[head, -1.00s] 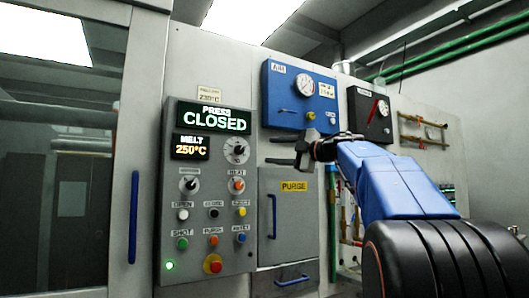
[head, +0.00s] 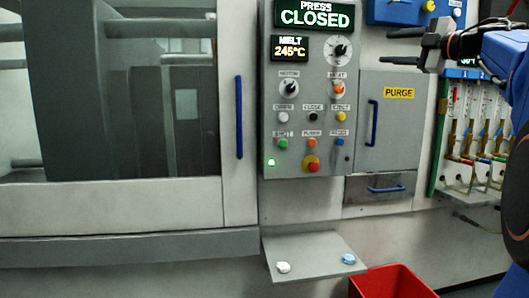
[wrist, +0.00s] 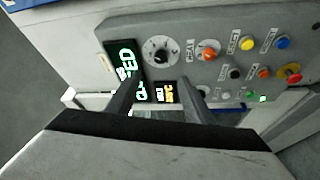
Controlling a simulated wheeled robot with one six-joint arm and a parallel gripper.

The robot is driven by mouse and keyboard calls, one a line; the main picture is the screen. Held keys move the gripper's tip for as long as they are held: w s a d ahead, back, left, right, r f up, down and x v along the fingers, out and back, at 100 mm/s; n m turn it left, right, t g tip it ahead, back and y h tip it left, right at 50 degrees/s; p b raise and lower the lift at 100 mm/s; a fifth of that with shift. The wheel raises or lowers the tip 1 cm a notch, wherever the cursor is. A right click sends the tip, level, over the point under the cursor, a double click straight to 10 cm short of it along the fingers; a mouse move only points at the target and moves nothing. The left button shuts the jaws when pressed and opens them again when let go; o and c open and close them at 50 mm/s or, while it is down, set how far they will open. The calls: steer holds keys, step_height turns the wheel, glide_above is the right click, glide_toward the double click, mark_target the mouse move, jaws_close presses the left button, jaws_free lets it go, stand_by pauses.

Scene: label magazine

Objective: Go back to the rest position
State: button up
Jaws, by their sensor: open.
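My gripper (head: 387,47) is at the upper right of the head view, in front of the machine and to the right of the control panel (head: 364,160). Its two dark fingers point left and stand apart, with nothing between them. In the wrist view the open fingers (wrist: 158,92) reach toward the control panel (wrist: 205,65), which appears tilted. My blue arm comes in from the right edge of the head view.
The display (head: 314,16) reads PRESS CLOSED, and the melt display (head: 290,48) reads 245°C. A PURGE door (head: 395,130) is beside the panel. Below are a grey shelf (head: 315,262) with two small pieces and a red bin (head: 390,282).

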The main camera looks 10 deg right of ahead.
steer(key=s+a+f+m+g+h, duration=0.15)
steer(key=s+f+m+h, duration=0.25)
steer(key=f+m, duration=0.5)
steer(key=s+a+f+m+g+h, duration=0.1)
steer(key=s+a+f+m+h, duration=0.3)
steer(key=f, duration=0.8)
steer(key=s+a+f+m+g+h, duration=0.1)
steer(key=s+f+m+g+h, duration=0.15)
steer(key=f+m+h, duration=0.6)
steer(key=s+a+f+g+y, duration=0.2)
steer(key=s+a+f+y, duration=0.1)
steer(key=s+f, duration=0.4)
steer(key=s+a+f+n+g+y, duration=0.1)
steer(key=s+a+f+g+y, duration=0.2)
steer(key=f, duration=1.1)
steer(key=s+a+f+n+g+y, duration=0.1)
steer(key=s+a+f+g+y, duration=0.2)
steer(key=s+a+f, duration=0.5)
steer(key=s+f, duration=0.3)
steer(key=shift+s+f, duration=0.25)
steer(key=shift+s, duration=0.15)
